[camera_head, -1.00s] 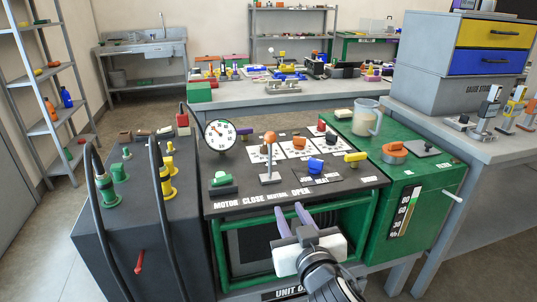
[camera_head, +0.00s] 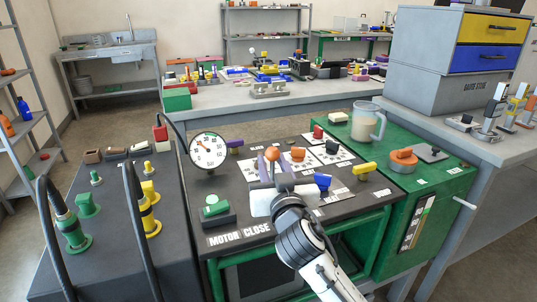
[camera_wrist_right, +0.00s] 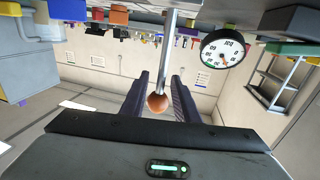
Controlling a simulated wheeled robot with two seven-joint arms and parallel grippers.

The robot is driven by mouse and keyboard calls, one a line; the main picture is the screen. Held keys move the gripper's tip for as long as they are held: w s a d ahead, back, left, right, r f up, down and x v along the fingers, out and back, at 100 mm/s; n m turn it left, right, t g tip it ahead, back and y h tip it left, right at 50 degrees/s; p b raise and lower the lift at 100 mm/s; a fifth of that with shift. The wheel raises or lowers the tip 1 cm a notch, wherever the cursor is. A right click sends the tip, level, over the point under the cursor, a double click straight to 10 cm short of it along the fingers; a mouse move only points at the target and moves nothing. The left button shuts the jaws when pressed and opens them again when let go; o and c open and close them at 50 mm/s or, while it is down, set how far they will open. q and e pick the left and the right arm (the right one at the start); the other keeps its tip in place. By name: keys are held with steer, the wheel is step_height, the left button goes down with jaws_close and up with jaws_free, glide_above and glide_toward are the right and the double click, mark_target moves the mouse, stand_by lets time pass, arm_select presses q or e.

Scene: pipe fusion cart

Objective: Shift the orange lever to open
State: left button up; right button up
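The lever has an orange ball knob (camera_head: 272,154) on a silver rod and stands on the dark control panel (camera_head: 240,185). My right gripper (camera_head: 274,167) is at the lever, its purple fingers on either side of it. In the right wrist view, the ball (camera_wrist_right: 157,103) and rod (camera_wrist_right: 170,50) lie between the two open fingers (camera_wrist_right: 160,98), with gaps showing. The lever's base is hidden by my gripper in the head view. The panel label reads MOTOR CLOSE; my arm covers the lettering to its right. My left gripper is not in view.
A green button (camera_head: 215,206) and a dial gauge (camera_head: 208,150) stand left of the lever. A blue knob (camera_head: 322,181), a yellow knob (camera_head: 364,168) and another orange knob (camera_head: 298,154) are close on the right. Black hoses (camera_head: 140,225) rise at the left.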

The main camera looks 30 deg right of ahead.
steer(key=shift+x, duration=2.05)
jaws_close()
steer(key=shift+r, duration=0.2)
